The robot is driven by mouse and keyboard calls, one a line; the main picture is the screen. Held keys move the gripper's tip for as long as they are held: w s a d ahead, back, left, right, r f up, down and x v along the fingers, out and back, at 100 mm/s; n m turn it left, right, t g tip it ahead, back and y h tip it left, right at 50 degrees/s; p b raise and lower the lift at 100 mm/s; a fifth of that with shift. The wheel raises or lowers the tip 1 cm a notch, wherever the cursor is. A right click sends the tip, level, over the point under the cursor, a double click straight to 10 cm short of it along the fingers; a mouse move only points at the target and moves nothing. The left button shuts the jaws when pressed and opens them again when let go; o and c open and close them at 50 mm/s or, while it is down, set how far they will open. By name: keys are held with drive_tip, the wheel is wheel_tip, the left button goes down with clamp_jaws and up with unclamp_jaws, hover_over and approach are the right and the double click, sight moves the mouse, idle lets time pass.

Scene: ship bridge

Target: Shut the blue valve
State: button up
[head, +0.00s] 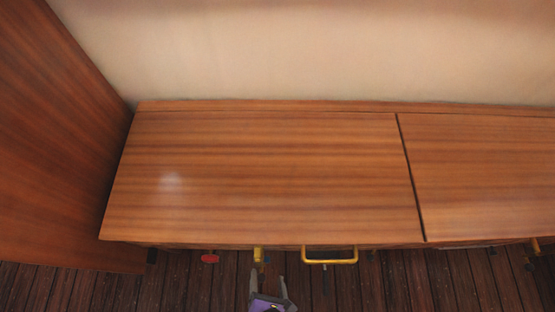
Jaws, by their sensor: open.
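No blue valve can be made out clearly in the head view. My gripper (267,282) is at the bottom, in front of the cabinet, just below the yellow piece in the picture. Its two grey fingers are apart with nothing seen between them. The cabinet's front face is hidden below its top.
The cabinet top (270,175) is bare. A yellow bar handle (330,261) juts from its front, right of my gripper. A tall wooden panel (60,130) stands at the left, and a pale wall (320,50) behind. The plank floor (400,285) in front looks clear.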

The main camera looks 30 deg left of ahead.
drive_tip(key=w+a+f+n+b, duration=0.1)
drive_tip(key=f, duration=0.1)
drive_tip(key=w+a+f+n+b, duration=0.1)
drive_tip(key=w+a+f+b, duration=0.1)
drive_tip(key=w+a+f+n+b, duration=0.1)
drive_tip(key=a+f, duration=0.1)
drive_tip(key=f, duration=0.1)
drive_tip(key=shift+w+a+b, duration=0.2)
drive_tip(key=shift+w+b, duration=0.05)
drive_tip(key=shift+b, duration=0.05)
drive_tip(key=shift+c, duration=0.4)
drive_tip(key=c, duration=1.2)
